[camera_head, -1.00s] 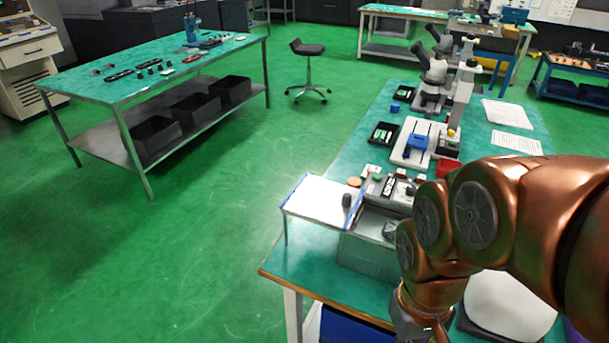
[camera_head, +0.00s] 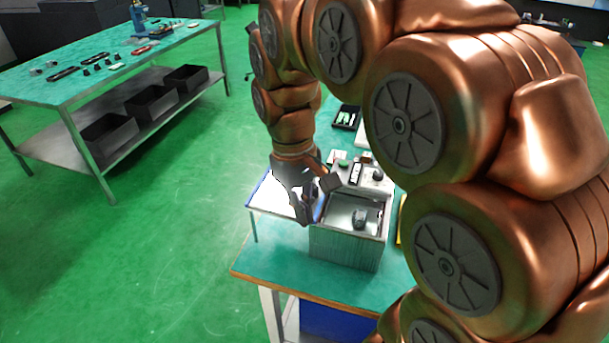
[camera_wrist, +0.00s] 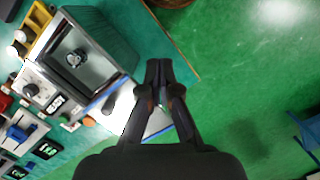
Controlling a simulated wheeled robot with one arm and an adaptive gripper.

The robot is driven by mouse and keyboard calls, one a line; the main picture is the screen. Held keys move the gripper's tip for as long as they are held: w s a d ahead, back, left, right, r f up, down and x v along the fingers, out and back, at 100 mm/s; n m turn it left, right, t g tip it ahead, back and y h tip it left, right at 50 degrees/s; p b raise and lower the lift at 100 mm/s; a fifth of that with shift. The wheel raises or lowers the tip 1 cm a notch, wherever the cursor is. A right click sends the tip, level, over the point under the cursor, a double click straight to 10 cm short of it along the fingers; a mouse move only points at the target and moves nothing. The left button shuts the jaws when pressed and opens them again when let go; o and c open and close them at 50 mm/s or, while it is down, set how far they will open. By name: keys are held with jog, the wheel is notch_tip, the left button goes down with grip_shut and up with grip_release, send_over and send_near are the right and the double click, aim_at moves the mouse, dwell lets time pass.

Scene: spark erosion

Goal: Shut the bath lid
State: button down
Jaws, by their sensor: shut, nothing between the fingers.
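The bath (camera_head: 345,245) is a grey ribbed box at the table's front end; it also shows in the wrist view (camera_wrist: 122,38). Its top is open, and a dark object (camera_head: 359,218) sits inside the basin. The lid (camera_head: 263,200) is a pale panel with a blue edge, swung out to the bath's left and lying about level. It shows partly in the wrist view (camera_wrist: 124,104), behind my fingers. My gripper (camera_head: 306,217) is shut and empty, in front of the lid and beside the bath's left side. Whether it touches the lid I cannot tell.
The teal table (camera_head: 290,268) has free room in front of the bath. Small parts and a black tray (camera_head: 347,117) lie behind it. Open green floor (camera_head: 170,240) is to the left, with another workbench (camera_head: 100,75) at the back left. My arm hides much of the right side.

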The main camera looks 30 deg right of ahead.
jog(key=w+d+n, duration=0.1)
jog(key=w+d, duration=0.3)
jog(key=w, duration=0.8)
jog(key=w+d+n, duration=0.1)
jog(key=w+d, duration=0.2)
jog(key=w, duration=0.8)
jog(key=shift+s+d+f+p, duration=0.15)
jog(key=shift+s+f+p, duration=0.35)
jog(key=shift+f, duration=0.95)
jog(key=shift+s+d+f+p, duration=0.2)
jog(key=shift+f+p, duration=0.45)
jog(key=shift+f, duration=0.8)
jog(key=shift+s+d+f+p, duration=0.25)
jog(key=shift+f+p, duration=0.35)
jog(key=shift+f, duration=0.85)
jog(key=shift+s+f, duration=0.15)
jog(key=shift+s, duration=0.2)
jog(key=shift+s+d+p, duration=0.2)
jog(key=shift+s+p, duration=0.25)
jog(key=shift+s, duration=0.3)
jog(key=shift+s+d+p, duration=0.3)
jog(key=shift+s, duration=0.5)
jog(key=shift+s+f, duration=0.1)
jog(key=shift+s, duration=0.05)
